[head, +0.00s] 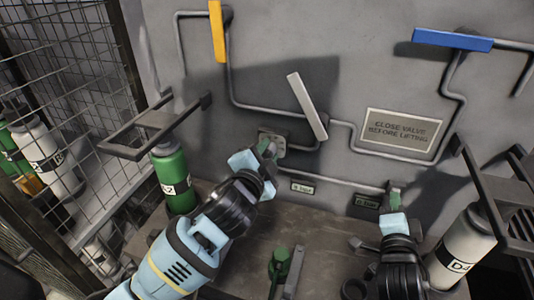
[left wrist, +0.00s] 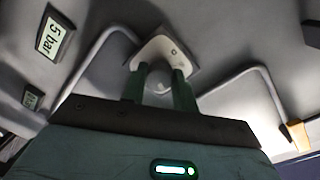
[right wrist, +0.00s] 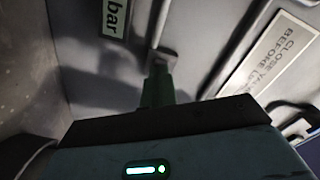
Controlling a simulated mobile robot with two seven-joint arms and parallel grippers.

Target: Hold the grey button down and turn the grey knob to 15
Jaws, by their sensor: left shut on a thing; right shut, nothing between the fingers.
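The grey knob (left wrist: 158,78) is a round pale shape in front of a light plate (left wrist: 153,48) on the wall. My left gripper (left wrist: 160,84) is shut on the knob, one green finger on each side. In the head view my left gripper (head: 267,148) reaches the plate (head: 272,139), and its fingers hide most of the knob. My right gripper (head: 394,188) is shut and empty, its green fingertips up at the wall. In the right wrist view a small grey fitting, apparently the button (right wrist: 164,55), is at the fingertips; contact is unclear. No dial numbers are readable.
Small bar labels (head: 303,187) (head: 367,201) sit beside the grippers. A white lever (head: 307,105), a yellow lever (head: 217,32), a blue lever (head: 452,40) and pipes are on the wall. A green cylinder (head: 172,178) stands left, a grey cylinder (head: 462,245) right.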

